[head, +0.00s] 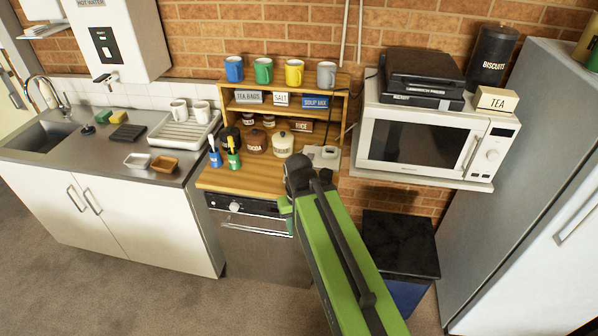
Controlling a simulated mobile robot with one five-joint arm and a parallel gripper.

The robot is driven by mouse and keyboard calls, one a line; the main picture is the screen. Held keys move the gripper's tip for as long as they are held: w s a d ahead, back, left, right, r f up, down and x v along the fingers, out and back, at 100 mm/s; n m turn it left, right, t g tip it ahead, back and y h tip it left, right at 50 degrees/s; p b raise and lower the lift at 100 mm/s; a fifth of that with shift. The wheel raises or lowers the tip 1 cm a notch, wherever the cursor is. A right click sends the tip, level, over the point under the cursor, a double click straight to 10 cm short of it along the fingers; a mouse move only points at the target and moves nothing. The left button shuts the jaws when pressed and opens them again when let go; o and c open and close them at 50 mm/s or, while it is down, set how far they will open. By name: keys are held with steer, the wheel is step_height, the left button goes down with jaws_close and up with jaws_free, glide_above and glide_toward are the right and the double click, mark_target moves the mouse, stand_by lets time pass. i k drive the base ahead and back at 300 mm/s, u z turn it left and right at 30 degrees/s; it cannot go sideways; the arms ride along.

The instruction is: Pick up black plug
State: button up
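A small black round thing (88,129), which looks like the black plug, lies on the steel counter just right of the sink (42,137). My gripper (287,207) is at the end of my green arm, in front of the wooden shelf unit's base and well to the right of the plug. My own arm hides most of the gripper, and whether its fingers are open or shut does not show. Nothing can be seen held in it.
Two small dishes (138,160) sit at the counter's front. The floor (90,270) before the cupboards is clear.

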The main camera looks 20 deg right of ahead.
mark_target(325, 174)
steer(key=u, duration=0.6)
steer(key=i, duration=0.9)
steer(key=u, duration=0.35)
